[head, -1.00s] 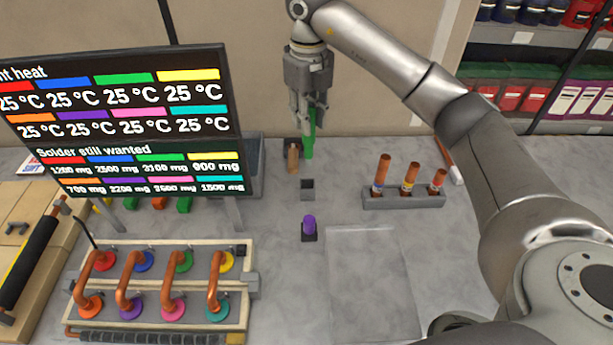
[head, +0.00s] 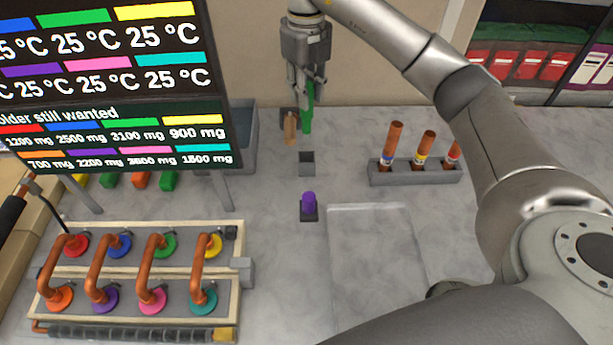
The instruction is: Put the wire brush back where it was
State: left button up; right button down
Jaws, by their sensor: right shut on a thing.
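My right gripper (head: 305,86) points down at the back of the bench, shut on an upright green thing (head: 307,117). I take this as the wire brush; its bristles cannot be made out. Its lower end appears above and behind an empty grey square holder (head: 307,166), apart from it. A purple-topped piece (head: 309,200) stands in a similar holder nearer the front. A wooden-handled piece (head: 290,128) stands just left of the green thing, at a dark holder. My left gripper is not in view.
A grey rack (head: 415,176) holds copper tubes at the right. A clear flat sheet or tray (head: 372,250) lies in front. A fixture with copper pipes (head: 135,270) and a display screen (head: 110,75) fill the left.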

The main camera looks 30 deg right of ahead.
aim_at(307, 130)
jog(key=shift+w+f, duration=0.1)
jog(key=shift+f, duration=0.75)
notch_tip(307, 130, down, 5)
jog(key=shift+p, duration=0.95)
notch_tip(307, 130, down, 4)
jog(key=shift+f+p, duration=0.1)
jog(key=shift+p, duration=0.6)
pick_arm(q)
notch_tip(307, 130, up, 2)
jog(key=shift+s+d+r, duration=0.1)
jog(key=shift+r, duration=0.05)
pick_arm(e)
jog(key=shift+f, duration=0.1)
jog(key=c, duration=1.2)
grip_release()
jog(key=shift+f, duration=0.1)
jog(key=shift+c, duration=0.2)
